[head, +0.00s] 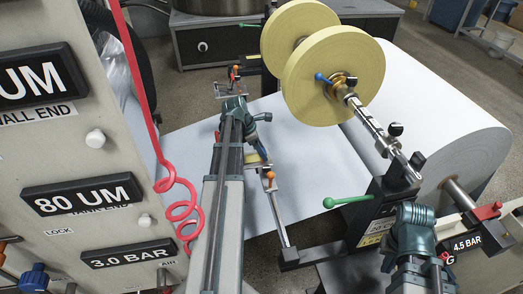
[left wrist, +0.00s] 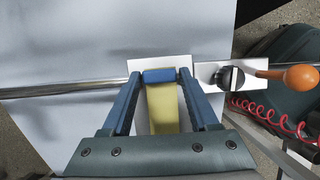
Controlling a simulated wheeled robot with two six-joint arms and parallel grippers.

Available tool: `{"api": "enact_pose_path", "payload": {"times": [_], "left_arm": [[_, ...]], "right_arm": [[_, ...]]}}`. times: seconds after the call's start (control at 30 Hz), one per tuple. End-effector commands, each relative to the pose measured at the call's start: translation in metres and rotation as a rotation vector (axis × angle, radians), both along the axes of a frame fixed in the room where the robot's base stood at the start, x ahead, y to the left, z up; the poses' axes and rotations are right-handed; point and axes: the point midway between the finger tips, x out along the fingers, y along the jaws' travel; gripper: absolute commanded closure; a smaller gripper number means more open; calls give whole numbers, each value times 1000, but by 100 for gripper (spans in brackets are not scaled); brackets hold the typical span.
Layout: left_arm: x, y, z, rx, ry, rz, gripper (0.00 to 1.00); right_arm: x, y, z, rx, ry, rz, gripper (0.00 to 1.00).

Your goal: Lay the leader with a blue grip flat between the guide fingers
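The leader is a yellow strip (left wrist: 162,108) with a blue grip (left wrist: 160,76) across its end. In the left wrist view the grip sits crosswise between the tips of my left gripper (left wrist: 160,75), which is shut on its two ends. The strip runs from the grip back toward my gripper's palm. Behind the grip is a white plate (left wrist: 148,64) on a metal bar; I cannot tell whether the leader touches it. I cannot make out separate guide fingers. In the head view my left gripper (head: 257,147) is over the bar. My right gripper (head: 412,238) is at lower right, fingers hidden.
An orange-knobbed lever (left wrist: 290,76) stands right of the plate. Two yellow discs (head: 340,75) on a shaft and a large white paper roll (head: 465,150) are at right. A green-knobbed lever (head: 345,201) juts from a dark stand. A labelled panel (head: 70,150) and red coiled hose (head: 182,205) crowd the left.

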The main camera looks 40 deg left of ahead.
Motion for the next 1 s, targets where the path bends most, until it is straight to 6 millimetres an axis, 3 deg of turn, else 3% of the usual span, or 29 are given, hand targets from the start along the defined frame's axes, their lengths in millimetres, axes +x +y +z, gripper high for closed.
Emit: {"api": "enact_pose_path", "payload": {"times": [0.27, 0.47, 1.0], "left_arm": [[-2, 2, 4, 3, 3, 2, 16], [-7, 6, 20, 3, 4, 3, 16], [-30, 24, 101, 0, 1, 2, 16]], "right_arm": [[0, 0, 4, 0, 0, 0, 100], [0, 0, 20, 0, 0, 0, 100], [0, 0, 101, 0, 0, 0, 100]]}}
